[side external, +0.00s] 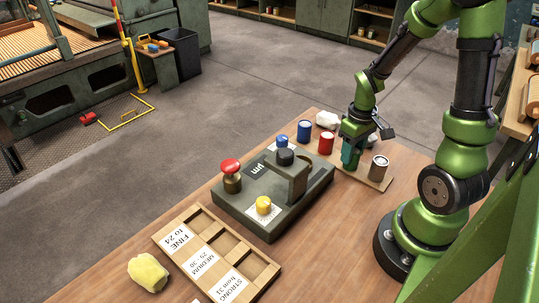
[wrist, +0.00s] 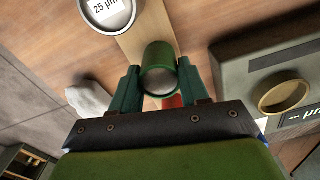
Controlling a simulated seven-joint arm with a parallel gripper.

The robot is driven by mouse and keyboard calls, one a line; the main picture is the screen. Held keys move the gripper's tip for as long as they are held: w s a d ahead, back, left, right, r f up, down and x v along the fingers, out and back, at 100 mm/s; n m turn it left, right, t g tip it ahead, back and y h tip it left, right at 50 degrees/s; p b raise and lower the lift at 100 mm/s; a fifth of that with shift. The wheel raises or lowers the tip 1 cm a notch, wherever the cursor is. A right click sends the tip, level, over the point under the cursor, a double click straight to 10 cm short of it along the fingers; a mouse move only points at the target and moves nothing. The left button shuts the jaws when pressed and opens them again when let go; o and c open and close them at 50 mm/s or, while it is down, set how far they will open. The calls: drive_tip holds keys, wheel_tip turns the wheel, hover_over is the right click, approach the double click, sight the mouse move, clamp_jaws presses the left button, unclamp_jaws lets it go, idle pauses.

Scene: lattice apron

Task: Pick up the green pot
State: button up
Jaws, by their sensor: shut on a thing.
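The green pot (wrist: 160,58) is a small round pot between my fingers in the wrist view, its pale grey end facing the camera. My gripper (wrist: 160,82) is shut on it, with one green finger on each side. In the side external view my gripper (side external: 350,158) is over the wooden strip (side external: 375,181) at the back right of the bench. The pot is mostly hidden there among the similarly coloured fingers. I cannot tell whether it touches the strip.
A grey pot (side external: 378,168) stands right of my gripper, a red pot (side external: 326,143) and blue pot (side external: 304,131) left. A white cloth (side external: 327,119) lies behind. A labelled wooden tray (side external: 191,214) lies in front.

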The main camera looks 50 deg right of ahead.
drive_tip(key=shift+c, duration=1)
